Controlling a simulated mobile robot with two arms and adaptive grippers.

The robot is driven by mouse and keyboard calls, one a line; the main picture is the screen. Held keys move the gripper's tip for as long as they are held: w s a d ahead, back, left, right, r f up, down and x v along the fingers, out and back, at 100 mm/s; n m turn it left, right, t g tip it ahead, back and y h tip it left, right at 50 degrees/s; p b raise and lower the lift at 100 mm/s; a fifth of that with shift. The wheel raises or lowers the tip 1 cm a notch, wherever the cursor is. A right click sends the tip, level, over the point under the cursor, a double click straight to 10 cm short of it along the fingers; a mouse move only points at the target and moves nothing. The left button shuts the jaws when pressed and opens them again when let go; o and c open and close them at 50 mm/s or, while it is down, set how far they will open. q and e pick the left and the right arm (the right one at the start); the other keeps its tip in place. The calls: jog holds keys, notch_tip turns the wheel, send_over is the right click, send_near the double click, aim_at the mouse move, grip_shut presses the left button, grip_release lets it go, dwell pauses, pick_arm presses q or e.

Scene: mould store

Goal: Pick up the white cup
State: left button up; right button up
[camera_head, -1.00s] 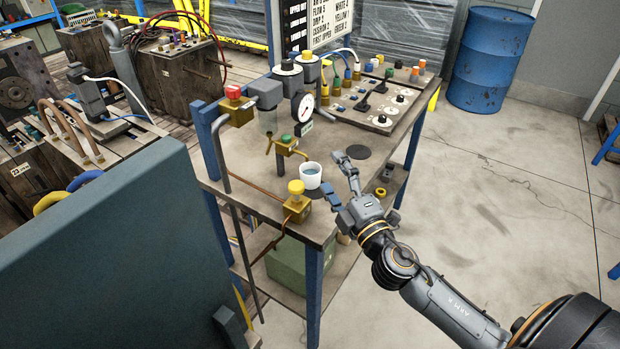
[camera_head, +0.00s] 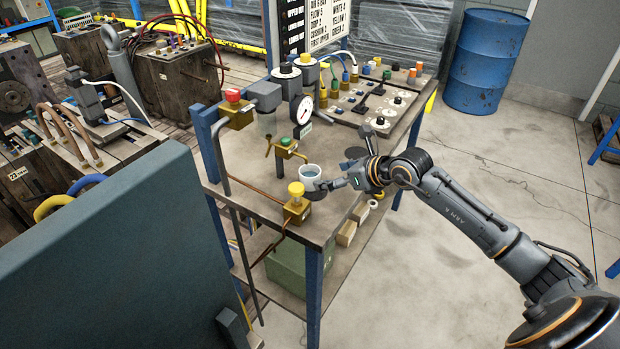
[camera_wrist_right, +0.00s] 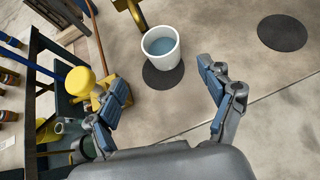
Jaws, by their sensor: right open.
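The white cup (camera_head: 309,171) stands upright on the bench, just below a brass spout, and has something bluish inside. In the wrist view the cup (camera_wrist_right: 161,46) is on a dark round disc (camera_wrist_right: 163,77), beyond my fingertips. My right gripper (camera_head: 347,160) is open and empty, to the right of the cup. In the wrist view its blue-padded fingers (camera_wrist_right: 165,78) are spread, with the cup ahead of the gap between them. One finger shows close to the cup in the head view; I cannot tell if it touches. My left gripper is out of view.
A yellow-knobbed brass valve (camera_head: 296,205) stands close in front of the cup. The brass spout (camera_wrist_right: 133,12) is at its other side. A second dark disc (camera_wrist_right: 282,32) lies on the bench. A gauge (camera_head: 302,115) and a control panel (camera_head: 378,108) stand farther back.

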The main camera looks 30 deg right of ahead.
aim_at(318, 176)
jog(key=x, duration=0.5)
jog(key=shift+w+a+f+p, duration=0.15)
jog(key=shift+w+f+p, duration=0.1)
jog(key=shift+w+p, duration=0.25)
jog(key=x, duration=0.4)
jog(key=shift+w+f+p, duration=0.1)
jog(key=shift+f+p, duration=0.1)
jog(key=shift+p, duration=0.1)
jog(key=c, duration=1.3)
jog(key=shift+r, duration=0.2)
